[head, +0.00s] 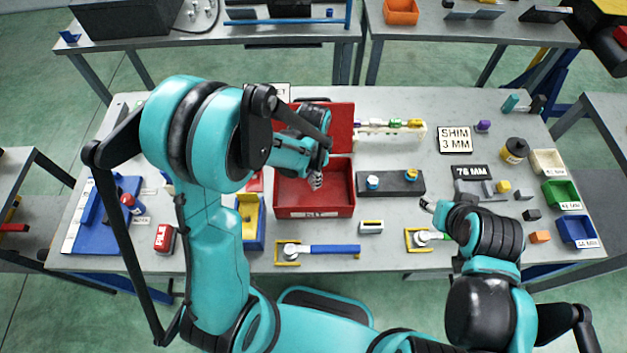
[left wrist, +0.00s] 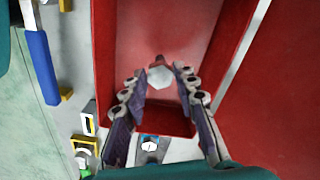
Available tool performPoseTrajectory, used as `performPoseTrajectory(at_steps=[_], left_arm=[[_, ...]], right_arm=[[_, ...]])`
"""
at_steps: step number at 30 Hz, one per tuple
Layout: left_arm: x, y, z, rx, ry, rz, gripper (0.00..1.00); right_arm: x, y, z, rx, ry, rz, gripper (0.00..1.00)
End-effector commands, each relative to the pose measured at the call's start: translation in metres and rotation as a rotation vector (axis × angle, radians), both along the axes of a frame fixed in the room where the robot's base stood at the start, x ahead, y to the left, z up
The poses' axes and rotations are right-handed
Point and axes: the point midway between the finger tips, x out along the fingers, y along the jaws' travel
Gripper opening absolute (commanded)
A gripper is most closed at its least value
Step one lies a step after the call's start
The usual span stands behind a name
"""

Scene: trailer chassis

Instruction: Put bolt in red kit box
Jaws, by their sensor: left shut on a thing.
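The red kit box (head: 335,196) stands open in the middle of the table, with its red lid raised at the back and a KIT label on its front. My left gripper (head: 316,182) is over the box's left part, fingers pointing down. In the left wrist view my left gripper (left wrist: 160,78) is shut on the bolt (left wrist: 159,76), whose pale head shows between the fingertips. The red box (left wrist: 125,35) lies behind the bolt in that view. The bolt is hard to make out in the head view. My right gripper (head: 428,206) is over the table to the right; its jaws are too small to read.
A dark block (head: 405,186) with two round parts stands right of the box. A blue-handled clamp (head: 330,250) lies in front. A blue and yellow bin (head: 249,228) stands to the left. White, green and blue bins (head: 577,229) line the right edge.

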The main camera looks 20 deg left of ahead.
Motion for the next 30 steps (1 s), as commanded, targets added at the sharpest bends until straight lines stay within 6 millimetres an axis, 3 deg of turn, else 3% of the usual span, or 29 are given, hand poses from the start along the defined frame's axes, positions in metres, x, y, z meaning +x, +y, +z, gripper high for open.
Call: performPoseTrajectory(at_steps=[3,6,18,19,21,30], left_arm=[[0.001,0.0,-0.021,0.0,0.0,0.0,0.08],[0.0,0.0,-0.029,0.0,0.0,0.0,0.08],[0.0,-0.001,-0.034,0.0,0.0,0.0,0.08],[0.0,-0.001,-0.033,0.0,0.0,0.0,0.34],[0.0,-0.001,-0.033,0.0,0.0,0.0,0.5],[0.0,-0.001,-0.032,0.0,0.0,0.0,0.5]], right_arm=[[0.0,0.0,-0.006,0.0,0.0,0.0,0.47],[0.0,0.0,-0.007,0.0,0.0,0.0,0.47],[0.0,0.0,-0.011,0.0,0.0,0.0,0.47],[0.0,0.0,-0.011,0.0,0.0,0.0,0.47],[0.0,0.0,-0.01,0.0,0.0,0.0,0.47],[0.0,0.0,-0.009,0.0,0.0,0.0,0.47]])
